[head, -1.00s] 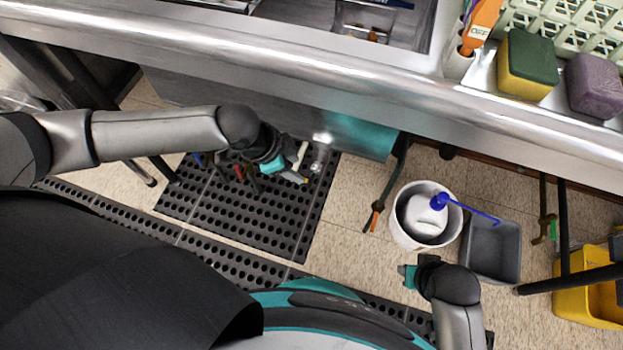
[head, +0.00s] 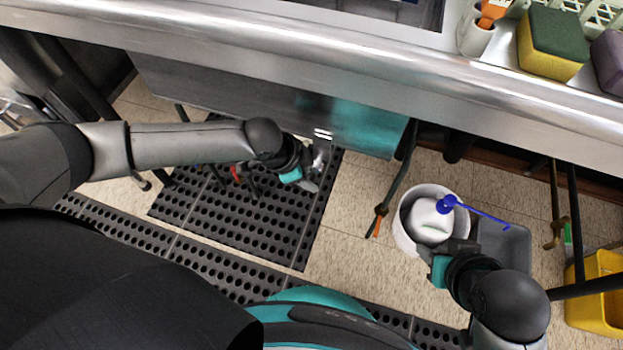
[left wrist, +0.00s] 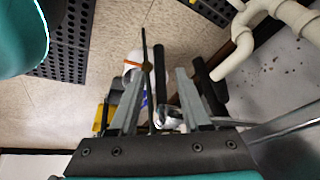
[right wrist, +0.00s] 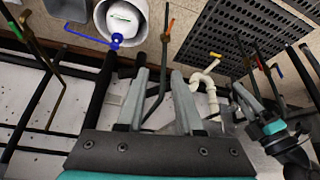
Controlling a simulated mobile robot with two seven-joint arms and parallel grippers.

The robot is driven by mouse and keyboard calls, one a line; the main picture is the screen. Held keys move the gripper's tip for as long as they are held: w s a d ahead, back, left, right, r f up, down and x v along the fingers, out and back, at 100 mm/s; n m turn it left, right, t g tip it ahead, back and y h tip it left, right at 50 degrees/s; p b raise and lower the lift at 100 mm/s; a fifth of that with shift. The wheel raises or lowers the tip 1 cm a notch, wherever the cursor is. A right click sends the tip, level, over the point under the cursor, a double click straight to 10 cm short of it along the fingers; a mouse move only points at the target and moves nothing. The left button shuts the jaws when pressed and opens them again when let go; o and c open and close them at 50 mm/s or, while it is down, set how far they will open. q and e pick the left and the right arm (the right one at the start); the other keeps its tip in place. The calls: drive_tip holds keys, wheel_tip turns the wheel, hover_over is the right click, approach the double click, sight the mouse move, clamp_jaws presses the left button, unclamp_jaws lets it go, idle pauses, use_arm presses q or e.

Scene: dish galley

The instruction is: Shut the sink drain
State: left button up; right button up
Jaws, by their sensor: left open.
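The sink's steel underside (head: 230,95) hangs above the floor in the head view. A chrome fitting (left wrist: 170,118) shows between my left gripper's fingers in the left wrist view, with a dark bar beyond it. I cannot tell whether the fitting is the drain's handle, or how the drain is set. My left gripper (left wrist: 156,85) is open under the sink, around or just behind the fitting; contact is unclear. My right gripper (right wrist: 160,85) is open and empty, near the white bucket. White drain piping (left wrist: 242,45) lies to the right of my left fingers. The drain opening is hidden.
The white bucket (head: 405,238) holds a white jug and a blue brush. A grey bin (head: 512,252) stands beside it, and a yellow bucket (head: 597,290) is at far right.

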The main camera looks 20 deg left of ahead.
use_arm(q)
drive_tip(key=shift+w+d+f+b, duration=0.2)
drive_tip(key=shift+f+b, duration=0.15)
drive_tip(key=shift+f, duration=0.3)
drive_tip(key=shift+w+d+f, duration=0.1)
drive_tip(key=shift+f, duration=0.15)
use_arm(e)
drive_tip(key=shift+w+a+f+t+y, duration=0.15)
drive_tip(key=shift+w+a+t+y, duration=0.15)
drive_tip(key=shift+w+a+t, duration=0.35)
drive_tip(key=shift+w+a+f+t+y, duration=0.15)
drive_tip(key=shift+w+a+t+y, duration=0.25)
drive_tip(key=shift+w+a, duration=0.35)
drive_tip(key=shift+a, duration=0.1)
use_arm(q)
clamp_jaws()
